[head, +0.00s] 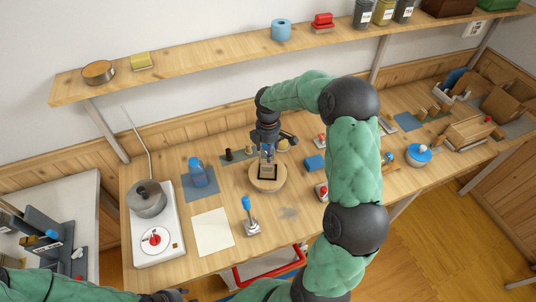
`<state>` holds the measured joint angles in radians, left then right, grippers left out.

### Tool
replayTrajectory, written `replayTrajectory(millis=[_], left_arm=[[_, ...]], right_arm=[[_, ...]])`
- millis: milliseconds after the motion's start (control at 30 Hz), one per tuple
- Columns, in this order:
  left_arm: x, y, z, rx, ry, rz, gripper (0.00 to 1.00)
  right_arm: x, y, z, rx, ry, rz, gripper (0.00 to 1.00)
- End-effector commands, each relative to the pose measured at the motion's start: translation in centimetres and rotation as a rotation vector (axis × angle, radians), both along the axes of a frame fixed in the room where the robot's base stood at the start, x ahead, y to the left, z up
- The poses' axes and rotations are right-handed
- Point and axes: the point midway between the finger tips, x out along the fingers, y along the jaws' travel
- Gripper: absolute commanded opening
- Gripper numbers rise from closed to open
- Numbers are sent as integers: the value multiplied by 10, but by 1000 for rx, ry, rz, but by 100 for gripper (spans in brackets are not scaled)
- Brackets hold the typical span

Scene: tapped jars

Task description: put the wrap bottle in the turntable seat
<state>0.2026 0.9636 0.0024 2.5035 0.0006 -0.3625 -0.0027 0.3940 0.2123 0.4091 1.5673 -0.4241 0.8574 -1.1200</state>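A blue bottle (197,172) stands upright on a blue-grey mat (211,185) at left of the table's middle; I cannot tell whether it is the wrap bottle. The turntable (256,183) is a round wooden disc to its right. My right gripper (268,172) points down over the turntable, its dark fingers around or in front of something pale and blue. The seat is hidden there, and I cannot tell whether the fingers grip anything. My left gripper (172,296) is at the bottom edge, mostly cut off.
A pot (147,198) sits on a white stove (166,262) at left. A pale sheet (212,232) and a blue-handled tool (248,215) lie in front. Small jars and blocks stand behind the turntable. A wall shelf (215,65) runs above. A blue-lidded bowl (418,155) is at right.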

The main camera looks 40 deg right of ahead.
Motion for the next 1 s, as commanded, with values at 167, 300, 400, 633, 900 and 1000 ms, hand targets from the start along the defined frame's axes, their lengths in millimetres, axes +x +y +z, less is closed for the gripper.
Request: replayTrajectory(millis=[167, 300, 400, 633, 900, 1000], left_arm=[[0, 0, -7, 0, 0, 0, 40], [0, 0, -6, 0, 0, 0, 40], [0, 0, -6, 0, 0, 0, 40], [0, 0, -7, 0, 0, 0, 40], [0, 0, -7, 0, 0, 0, 40], [0, 0, -7, 0, 0, 0, 40]], right_arm=[[-1, 1, -24, 1, 3, 1, 16], [-1, 0, -24, 1, 1, 1, 16], [-1, 1, -24, 1, 1, 1, 16], [-1, 1, -28, 1, 3, 1, 84], [-1, 1, -28, 1, 3, 1, 85], [-1, 1, -27, 1, 3, 1, 85]])
